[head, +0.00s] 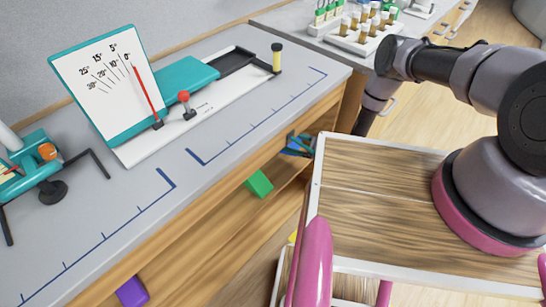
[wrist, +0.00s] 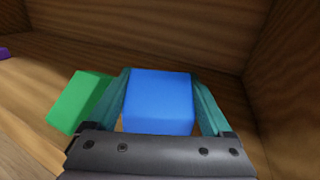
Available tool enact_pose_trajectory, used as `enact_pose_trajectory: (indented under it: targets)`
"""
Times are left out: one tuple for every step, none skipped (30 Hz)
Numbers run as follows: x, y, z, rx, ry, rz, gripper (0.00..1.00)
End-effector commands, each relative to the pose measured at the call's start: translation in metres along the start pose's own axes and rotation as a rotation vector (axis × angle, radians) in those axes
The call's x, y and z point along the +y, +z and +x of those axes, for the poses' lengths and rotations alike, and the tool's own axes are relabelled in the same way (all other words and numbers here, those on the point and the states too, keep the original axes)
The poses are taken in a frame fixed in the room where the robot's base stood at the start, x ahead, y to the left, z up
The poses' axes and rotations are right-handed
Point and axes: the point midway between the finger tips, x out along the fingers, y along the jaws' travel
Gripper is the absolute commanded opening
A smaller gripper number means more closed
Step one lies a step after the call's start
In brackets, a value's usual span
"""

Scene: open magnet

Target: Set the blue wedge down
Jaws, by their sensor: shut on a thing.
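The blue wedge (wrist: 160,100) sits between the two teal fingers of my gripper (wrist: 161,80) in the wrist view, and the fingers press on its two sides. In the head view my gripper (head: 299,143) is small and partly hidden at the bench's front edge, with a bit of blue at its fingers. It is at the right end of the open wooden space below the bench top. I cannot tell whether the wedge touches the wood under it.
A green block (head: 259,184) lies just left of my gripper; it also shows in the wrist view (wrist: 78,102). A purple block (head: 132,291) lies further left. Wooden walls stand behind and to the right. A teal dial stand (head: 110,85) is on the bench top.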

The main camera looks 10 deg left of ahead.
Motion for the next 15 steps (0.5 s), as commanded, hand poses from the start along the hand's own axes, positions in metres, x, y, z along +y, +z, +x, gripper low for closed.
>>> enact_pose_trajectory:
  targets:
    - [0.002,-0.012,0.000,0.001,0.002,0.001,0.30]
    - [0.002,-0.018,0.000,0.001,0.001,0.001,0.30]
    - [0.002,-0.025,0.000,0.001,0.002,0.000,0.30]
    - [0.002,-0.029,0.000,0.001,0.002,0.000,0.30]
    - [0.002,-0.033,0.000,0.000,0.002,-0.001,0.30]
    - [0.002,-0.037,0.000,0.001,0.001,0.001,0.30]
    - [0.001,-0.039,0.000,0.000,0.001,0.001,0.30]
    - [0.001,-0.041,0.000,0.000,0.000,0.001,0.30]
    - [0.001,-0.045,0.000,0.000,0.001,0.001,0.30]
    - [0.001,-0.049,0.000,0.000,0.001,0.001,0.30]
    - [0.002,-0.053,0.000,0.001,0.002,0.001,0.30]
    - [0.002,-0.059,0.000,0.001,0.002,0.000,0.30]
    - [0.002,-0.064,0.000,0.001,0.001,0.001,0.30]
    - [0.002,-0.068,0.000,0.001,0.001,0.000,0.30]
    - [0.002,-0.072,0.000,0.001,0.002,-0.001,0.30]
